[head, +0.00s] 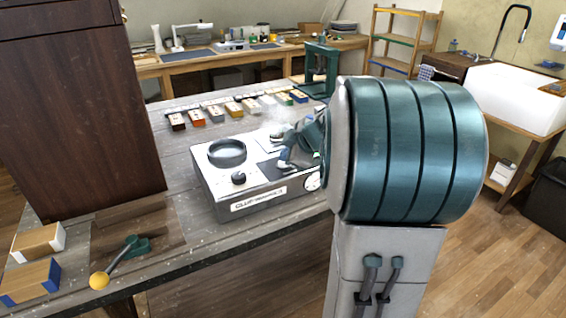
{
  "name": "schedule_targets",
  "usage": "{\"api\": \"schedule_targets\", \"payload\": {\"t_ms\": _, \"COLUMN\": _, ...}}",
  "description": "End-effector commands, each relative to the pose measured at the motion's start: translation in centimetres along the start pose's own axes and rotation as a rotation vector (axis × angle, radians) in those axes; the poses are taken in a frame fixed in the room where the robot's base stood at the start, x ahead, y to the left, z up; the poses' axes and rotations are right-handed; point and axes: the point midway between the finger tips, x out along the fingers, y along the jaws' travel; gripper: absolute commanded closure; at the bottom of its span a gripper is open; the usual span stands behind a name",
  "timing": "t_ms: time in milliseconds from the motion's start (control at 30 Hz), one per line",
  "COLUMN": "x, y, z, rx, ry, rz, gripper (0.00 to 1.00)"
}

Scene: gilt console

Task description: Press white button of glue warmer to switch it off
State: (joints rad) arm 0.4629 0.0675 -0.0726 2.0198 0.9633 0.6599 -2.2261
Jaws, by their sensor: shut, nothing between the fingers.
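The glue warmer (208,187) is a grey-white box on the worktable, with a lettered front label, a dark round well (227,152), a black knob (238,178) and a round dial (312,181) at its front right. My gripper (283,164) is over the right part of its top, by a dark panel (270,170). Its fingers are shut and empty and point down-left. I cannot tell whether they touch the warmer. I cannot make out the white button; my gripper and arm cover part of the warmer's right side.
A tall dark wooden cabinet (80,110) stands at the left. Several small coloured blocks (215,114) line the table behind the warmer, near a green press (320,70). A yellow-knobbed tool (99,280) and two wooden blocks (38,242) lie front left.

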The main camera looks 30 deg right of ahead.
Motion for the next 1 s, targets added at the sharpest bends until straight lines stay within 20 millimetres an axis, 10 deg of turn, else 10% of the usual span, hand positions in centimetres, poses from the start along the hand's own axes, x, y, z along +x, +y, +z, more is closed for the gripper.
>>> {"api": "schedule_targets", "payload": {"t_ms": 1000, "x": -0.9, "y": 0.7, "z": -0.7, "rx": -0.001, "ry": -0.001, "rz": 0.001, "gripper": 1.0}}
